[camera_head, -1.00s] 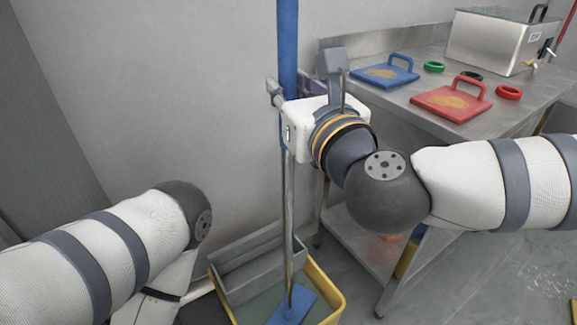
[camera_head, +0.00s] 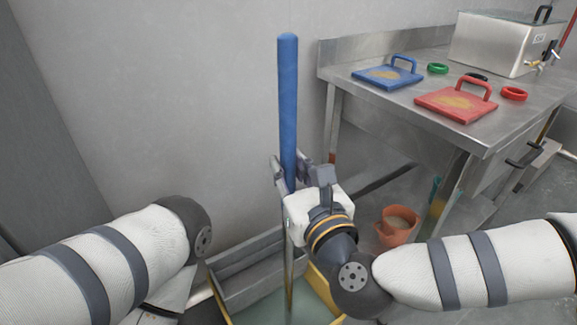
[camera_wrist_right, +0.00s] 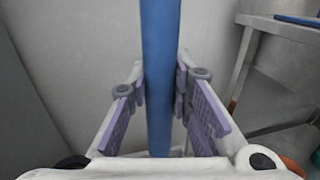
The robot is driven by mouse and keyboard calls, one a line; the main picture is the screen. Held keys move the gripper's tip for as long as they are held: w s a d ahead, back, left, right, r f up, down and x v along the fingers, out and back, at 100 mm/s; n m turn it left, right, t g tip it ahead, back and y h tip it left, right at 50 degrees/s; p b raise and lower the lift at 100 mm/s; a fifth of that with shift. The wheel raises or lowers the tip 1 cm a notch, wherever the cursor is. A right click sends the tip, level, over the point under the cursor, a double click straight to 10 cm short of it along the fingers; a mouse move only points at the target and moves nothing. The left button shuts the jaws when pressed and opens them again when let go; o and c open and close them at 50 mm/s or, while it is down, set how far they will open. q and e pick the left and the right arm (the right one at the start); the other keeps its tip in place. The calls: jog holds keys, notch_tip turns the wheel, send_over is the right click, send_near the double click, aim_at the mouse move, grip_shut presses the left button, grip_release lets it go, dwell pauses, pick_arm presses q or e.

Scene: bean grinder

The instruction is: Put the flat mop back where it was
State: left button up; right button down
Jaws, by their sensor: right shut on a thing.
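The flat mop shows as a thick blue handle (camera_head: 288,100) above a thin metal pole (camera_head: 289,265). It stands about upright. My right gripper (camera_head: 291,178) is shut on the lower part of the blue handle. The right wrist view shows the handle (camera_wrist_right: 160,75) between the purple finger pads of the gripper (camera_wrist_right: 160,105). The pole's lower end is over or in the yellow-rimmed bucket (camera_head: 322,300) at the bottom of the head view. I cannot make out the mop's flat head. My left arm is at the left; its gripper is out of view.
A grey trough (camera_head: 245,262) sits at the bucket's back, near the wall. A steel table (camera_head: 480,130) at the right bears a blue board (camera_head: 387,74), a red board (camera_head: 456,102) and a metal box (camera_head: 497,45). An orange jug (camera_head: 398,225) stands beyond my right arm.

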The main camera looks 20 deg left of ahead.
jog(key=shift+r, duration=0.1)
jog(key=c, duration=1.5)
grip_release()
jog(key=shift+f, duration=0.2)
jog(key=shift+o, duration=0.2)
jog(key=shift+r, duration=0.3)
jog(key=v, duration=1.2)
jog(key=shift+f, duration=0.15)
